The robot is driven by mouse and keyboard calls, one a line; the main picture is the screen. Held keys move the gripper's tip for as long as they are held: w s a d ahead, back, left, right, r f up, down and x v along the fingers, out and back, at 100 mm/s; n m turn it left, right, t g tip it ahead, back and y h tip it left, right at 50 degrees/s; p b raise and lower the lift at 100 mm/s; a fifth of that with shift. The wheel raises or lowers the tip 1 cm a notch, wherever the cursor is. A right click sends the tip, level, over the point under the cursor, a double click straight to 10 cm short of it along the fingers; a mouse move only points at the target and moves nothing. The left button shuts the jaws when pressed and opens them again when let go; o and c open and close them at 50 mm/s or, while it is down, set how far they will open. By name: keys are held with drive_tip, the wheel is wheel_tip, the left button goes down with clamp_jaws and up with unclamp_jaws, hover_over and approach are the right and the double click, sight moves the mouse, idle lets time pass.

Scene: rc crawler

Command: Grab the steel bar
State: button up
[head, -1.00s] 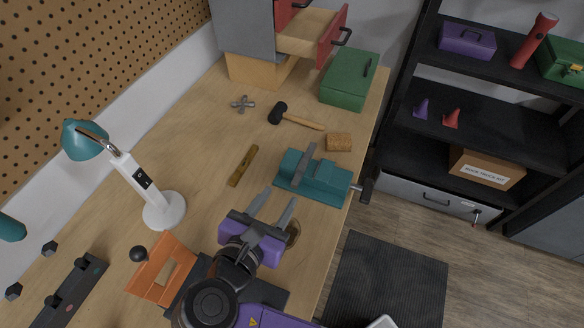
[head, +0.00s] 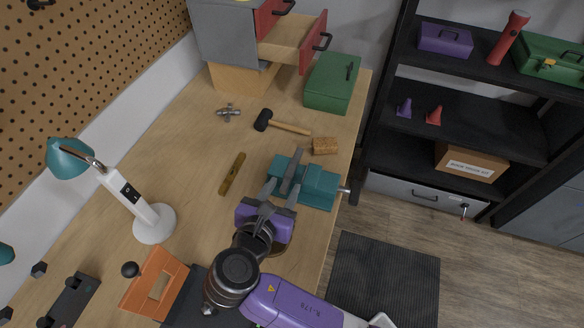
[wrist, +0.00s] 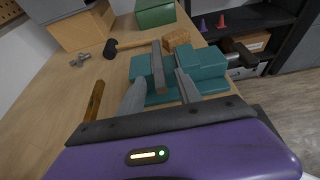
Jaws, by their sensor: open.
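The steel bar (head: 292,168) is a grey flat bar in the teal vise (head: 318,185) at the right edge of the workbench. In the wrist view the bar (wrist: 158,66) lies between the teal blocks of the vise (wrist: 205,66) and points toward me. My purple gripper (head: 281,188) is open, at the near side of the vise. In the wrist view its two grey fingers (wrist: 159,86) appear on either side of the bar's near end, with nothing gripped. I cannot tell whether either finger touches the bar.
A wooden-handled mallet (head: 284,125), a tan block (head: 325,146) and a green box (head: 332,83) lie beyond the vise. A brass-coloured strip (head: 232,174) lies to its left. A white lamp (head: 153,222) and an orange piece (head: 155,283) stand left of my arm.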

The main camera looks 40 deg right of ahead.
clamp_jaws()
drive_tip(key=shift+r, duration=0.1)
